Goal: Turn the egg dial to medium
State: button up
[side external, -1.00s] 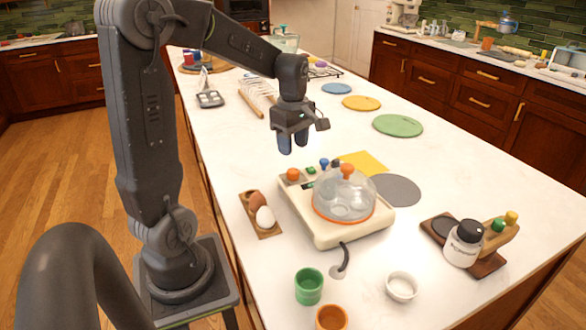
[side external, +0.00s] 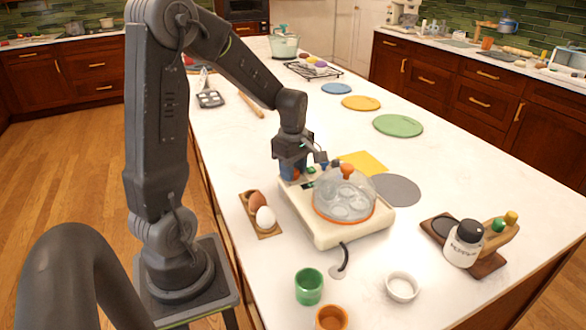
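A wooden holder (side external: 277,232) with a brown egg (side external: 257,201) and a white egg (side external: 265,217) stands left of the cooker. A green cup (side external: 309,286), an orange cup (side external: 331,318) and a white bowl (side external: 402,286) are in front. A pepper jar (side external: 463,245) stands right.

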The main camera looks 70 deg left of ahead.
jog(key=c, duration=0.3)
jog(key=m, duration=0.5)
jog(key=shift+m, duration=0.4)
jog(key=m, duration=1.1)
jog(key=shift+m, duration=0.4)
jog(key=m, duration=0.5)
jog(key=shift+m, duration=0.7)
